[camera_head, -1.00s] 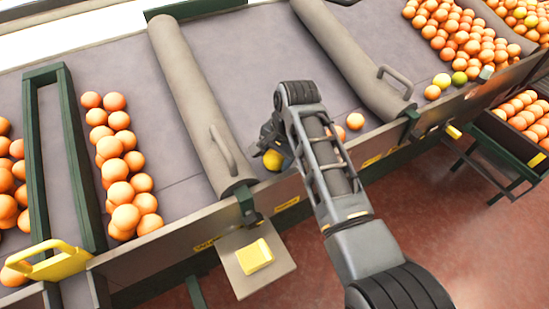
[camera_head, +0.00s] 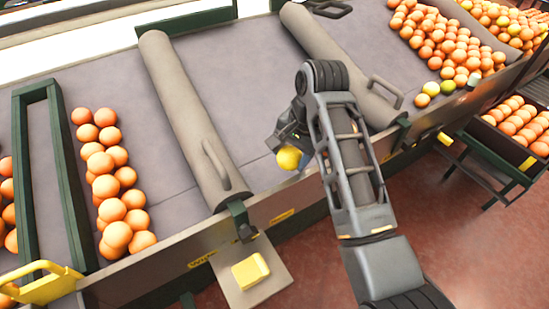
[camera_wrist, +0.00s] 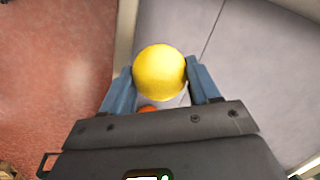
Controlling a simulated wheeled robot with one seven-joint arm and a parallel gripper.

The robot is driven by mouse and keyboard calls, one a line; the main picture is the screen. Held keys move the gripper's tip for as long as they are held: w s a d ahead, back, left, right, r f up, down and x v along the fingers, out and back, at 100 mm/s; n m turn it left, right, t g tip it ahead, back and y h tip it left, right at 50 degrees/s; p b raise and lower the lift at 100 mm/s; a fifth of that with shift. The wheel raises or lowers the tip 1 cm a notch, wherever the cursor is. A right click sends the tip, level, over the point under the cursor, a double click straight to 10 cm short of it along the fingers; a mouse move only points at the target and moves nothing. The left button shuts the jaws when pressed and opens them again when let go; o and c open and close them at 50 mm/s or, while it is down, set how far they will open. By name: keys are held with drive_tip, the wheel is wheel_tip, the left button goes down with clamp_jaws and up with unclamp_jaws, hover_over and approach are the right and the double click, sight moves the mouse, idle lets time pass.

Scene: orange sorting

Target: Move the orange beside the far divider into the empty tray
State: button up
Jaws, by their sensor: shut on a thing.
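My gripper (camera_head: 291,146) is shut on a yellow fruit (camera_head: 288,158) near the front edge of the sorting table. In the wrist view, the yellow fruit (camera_wrist: 160,71) sits between the two blue-grey fingers of my gripper (camera_wrist: 160,76). A small orange patch (camera_wrist: 148,109) shows below it, partly hidden by the gripper body. One grey padded divider (camera_head: 185,115) lies left of my gripper, and another divider (camera_head: 335,58) lies to its right, partly behind my arm. I cannot tell which tray is the empty one.
Oranges (camera_head: 112,185) fill a strip at the left beside a green frame (camera_head: 67,165). More oranges (camera_head: 440,35) are heaped at upper right, near a yellow-green fruit (camera_head: 448,87). A yellow block (camera_head: 250,271) rests on a front shelf. The table surface (camera_head: 235,85) between the dividers is bare.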

drive_tip(key=d+r, duration=0.2)
drive_tip(key=d, duration=0.1)
drive_tip(key=s+d+r, duration=0.1)
drive_tip(key=d, duration=0.1)
drive_tip(key=shift+s+d+r, duration=0.1)
drive_tip(key=shift+d+r, duration=0.1)
drive_tip(key=shift+d, duration=0.05)
drive_tip(key=shift+s+d+r, duration=0.15)
drive_tip(key=shift+d+r, duration=0.05)
drive_tip(key=s+a+r+p, duration=0.15)
drive_tip(key=s+a, duration=0.35)
drive_tip(key=s, duration=0.5)
drive_tip(key=s+a+p, duration=0.3)
drive_tip(key=s+a, duration=0.1)
drive_tip(key=s, duration=0.6)
drive_tip(key=s+a+p, duration=0.2)
drive_tip(key=s+a, duration=0.3)
drive_tip(key=s, duration=0.4)
drive_tip(key=s+a+f, duration=0.3)
drive_tip(key=s+a, duration=0.1)
drive_tip(key=s, duration=0.6)
drive_tip(key=s+a+f, duration=0.4)
drive_tip(key=s+a, duration=0.1)
drive_tip(key=s, duration=0.5)
drive_tip(key=s+a+f, duration=0.3)
drive_tip(key=s+a, duration=0.2)
drive_tip(key=s, duration=0.5)
drive_tip(key=shift+a+f, duration=0.15)
drive_tip(key=shift+s, duration=0.1)
